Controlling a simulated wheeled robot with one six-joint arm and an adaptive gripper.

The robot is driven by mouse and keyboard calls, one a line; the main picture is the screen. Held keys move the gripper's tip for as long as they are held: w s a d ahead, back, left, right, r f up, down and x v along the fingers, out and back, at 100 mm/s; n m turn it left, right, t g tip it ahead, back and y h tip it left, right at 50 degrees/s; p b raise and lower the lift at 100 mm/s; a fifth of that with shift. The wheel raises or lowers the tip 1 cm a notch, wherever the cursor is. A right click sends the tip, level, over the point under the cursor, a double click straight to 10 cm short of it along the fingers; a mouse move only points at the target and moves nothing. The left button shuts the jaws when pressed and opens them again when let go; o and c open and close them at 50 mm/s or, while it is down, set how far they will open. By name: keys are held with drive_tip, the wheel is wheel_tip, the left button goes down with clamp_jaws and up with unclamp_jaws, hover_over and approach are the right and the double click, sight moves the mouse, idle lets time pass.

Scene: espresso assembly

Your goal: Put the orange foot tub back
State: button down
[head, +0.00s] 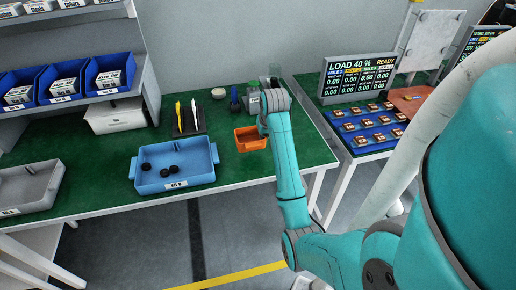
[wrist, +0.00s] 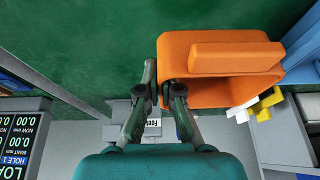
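The orange foot tub (head: 251,139) is at the right part of the green bench, right of the blue tray; it also shows large in the wrist view (wrist: 222,57). My gripper (head: 263,124) is at the tub's right side. In the wrist view its fingers (wrist: 164,88) lie on either side of the tub's left wall and look shut on it. The tub's inside is partly visible, and I see no feet in it. I cannot tell whether its base touches the bench. A white label reading "Feet" (wrist: 153,127) shows behind the fingers.
A blue tray (head: 177,181) with a few dark round parts stands left of the tub. A holder with yellow and white tools (head: 188,120) stands behind. The load display (head: 358,77) and a blue mat with several parts (head: 372,130) are on the right table.

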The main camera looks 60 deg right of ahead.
sight(264, 155)
drive_tip(key=shift+f, duration=2.9)
drive_tip(key=shift+f, duration=0.15)
drive_tip(key=c, duration=1.3)
unclamp_jaws()
